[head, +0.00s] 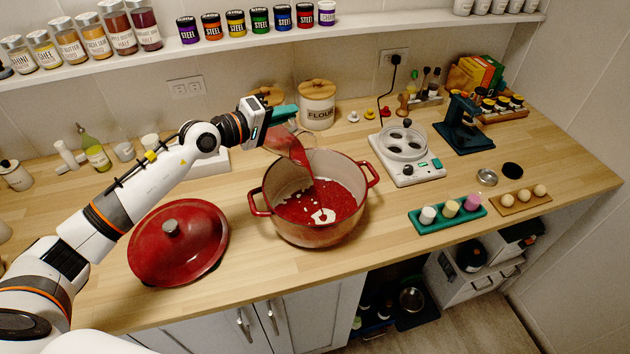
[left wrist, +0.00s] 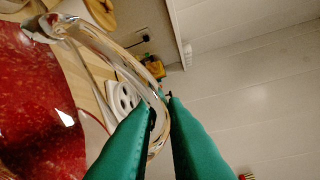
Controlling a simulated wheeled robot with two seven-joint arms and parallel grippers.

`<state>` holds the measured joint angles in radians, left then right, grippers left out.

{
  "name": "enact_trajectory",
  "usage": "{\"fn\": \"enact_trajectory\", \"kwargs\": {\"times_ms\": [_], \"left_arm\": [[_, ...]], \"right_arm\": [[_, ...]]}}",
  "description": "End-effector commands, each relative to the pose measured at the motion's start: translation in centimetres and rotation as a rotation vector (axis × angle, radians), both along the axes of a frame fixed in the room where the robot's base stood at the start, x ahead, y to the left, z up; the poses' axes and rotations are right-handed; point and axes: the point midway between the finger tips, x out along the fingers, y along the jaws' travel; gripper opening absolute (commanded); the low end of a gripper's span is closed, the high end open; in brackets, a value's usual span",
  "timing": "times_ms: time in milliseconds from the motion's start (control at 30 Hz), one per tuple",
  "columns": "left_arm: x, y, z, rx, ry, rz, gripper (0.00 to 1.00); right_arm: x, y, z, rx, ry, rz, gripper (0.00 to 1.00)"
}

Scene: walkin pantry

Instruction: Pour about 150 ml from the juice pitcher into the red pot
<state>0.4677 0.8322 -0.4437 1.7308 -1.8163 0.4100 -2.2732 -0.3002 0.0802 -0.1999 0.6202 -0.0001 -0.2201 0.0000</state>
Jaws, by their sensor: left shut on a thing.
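My left gripper (head: 284,116) is shut on the clear handle of the juice pitcher (head: 284,140), above the back left rim of the red pot (head: 318,237). The pitcher is tilted to the right, and a red stream runs from it into the pot. The pot stands open on the counter, with red juice and a pale patch showing inside. In the left wrist view, the green fingers (left wrist: 161,110) close around the glass handle (left wrist: 112,57). Red fills the left of that view; I cannot tell whether it is in the pitcher or the pot. My right gripper is not in view.
The red lid (head: 179,243) lies on the counter left of the pot. A flour canister (head: 317,106) stands behind. A white appliance (head: 406,155) and a green tray (head: 447,214) are to the right. A shelf of jars (head: 252,37) runs above. The counter front is clear.

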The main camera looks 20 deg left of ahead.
Motion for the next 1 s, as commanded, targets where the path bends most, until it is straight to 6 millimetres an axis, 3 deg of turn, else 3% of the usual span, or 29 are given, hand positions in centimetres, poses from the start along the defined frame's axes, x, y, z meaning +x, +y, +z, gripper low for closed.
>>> {"fn": "enact_trajectory", "kwargs": {"times_ms": [1000], "left_arm": [[-0.4, -0.47, 0.1, 0.044, -0.034, -0.001, 0.0]], "right_arm": [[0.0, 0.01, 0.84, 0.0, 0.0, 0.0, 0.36]]}}
